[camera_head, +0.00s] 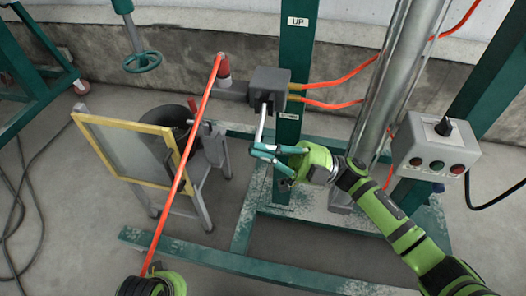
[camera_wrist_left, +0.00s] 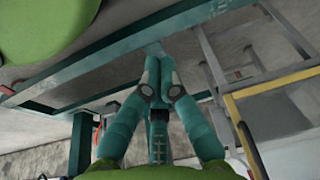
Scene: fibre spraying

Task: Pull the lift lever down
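The lift lever (camera_head: 262,122) is a thin pale metal rod coming out of a dark box (camera_head: 268,84) on the green post. It points downward in the head view. My right gripper (camera_head: 256,151) is at the lever's lower end, its teal fingers close together around it; the exact contact is partly hidden by the fingers. My left gripper (camera_wrist_left: 155,52) shows in the left wrist view with its fingertips together and nothing visible between them. In the head view only part of my left arm (camera_head: 152,284) shows at the bottom edge.
The green post bears an "UP" label (camera_head: 298,21) above the box and a small label (camera_head: 289,116) below it. A button box (camera_head: 435,146) is at right. A yellow-framed panel (camera_head: 126,150), a dark bucket (camera_head: 168,122) and an orange hose (camera_head: 184,160) are at left.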

